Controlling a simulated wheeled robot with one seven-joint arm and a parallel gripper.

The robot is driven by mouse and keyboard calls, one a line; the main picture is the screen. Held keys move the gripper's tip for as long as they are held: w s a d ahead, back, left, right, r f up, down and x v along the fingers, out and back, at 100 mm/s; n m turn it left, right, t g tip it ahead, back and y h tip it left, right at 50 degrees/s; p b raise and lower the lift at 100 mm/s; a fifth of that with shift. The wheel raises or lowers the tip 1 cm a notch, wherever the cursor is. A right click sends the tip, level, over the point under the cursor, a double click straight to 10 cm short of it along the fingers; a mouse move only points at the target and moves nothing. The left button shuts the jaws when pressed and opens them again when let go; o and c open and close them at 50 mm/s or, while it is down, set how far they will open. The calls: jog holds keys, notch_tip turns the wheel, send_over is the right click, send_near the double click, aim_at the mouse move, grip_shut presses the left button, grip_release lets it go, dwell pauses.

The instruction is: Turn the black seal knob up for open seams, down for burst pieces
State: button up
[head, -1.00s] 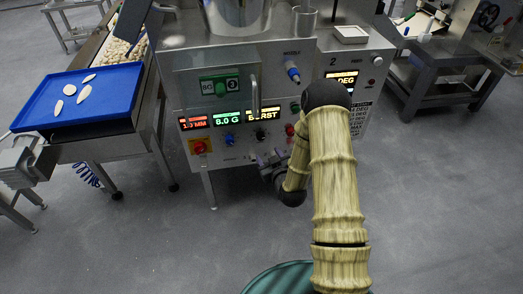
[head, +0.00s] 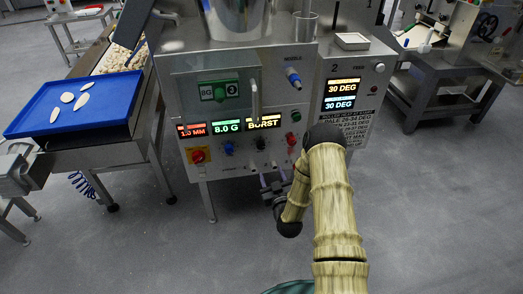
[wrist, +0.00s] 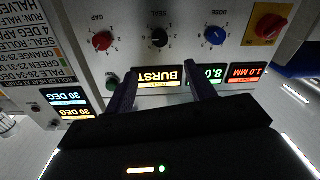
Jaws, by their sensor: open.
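The black seal knob (head: 260,143) is on the machine's front panel, under the lit BURST display (head: 263,122). In the wrist view, which is upside down, the black knob (wrist: 159,38) sits under the SEAL label, between the red and blue knobs. Its pointer direction is too small to tell. My gripper (wrist: 160,70) is open and empty, its two fingers apart and pointing toward the panel, with BURST showing between them. In the head view my gripper (head: 274,184) is just below the black knob, not around it. Several pale flat pieces (head: 68,98) lie on the blue tray (head: 36,122).
A red knob (head: 291,139) and a blue knob (head: 229,148) flank the black one. A vertical handle (head: 254,100) sticks out above. Displays read 1.0 MM, 8.0 G and 30 DEG twice.

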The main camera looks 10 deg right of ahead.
aim_at(261, 147)
jog(key=w, duration=0.5)
jog(key=w+b, duration=0.1)
jog(key=w, duration=0.8)
jog(key=shift+w+a+b, duration=0.3)
jog(key=shift+a, duration=0.1)
jog(key=c, duration=0.8)
jog(key=shift+a, duration=0.25)
jog(key=shift+c, duration=0.9)
jog(key=shift+d, duration=0.25)
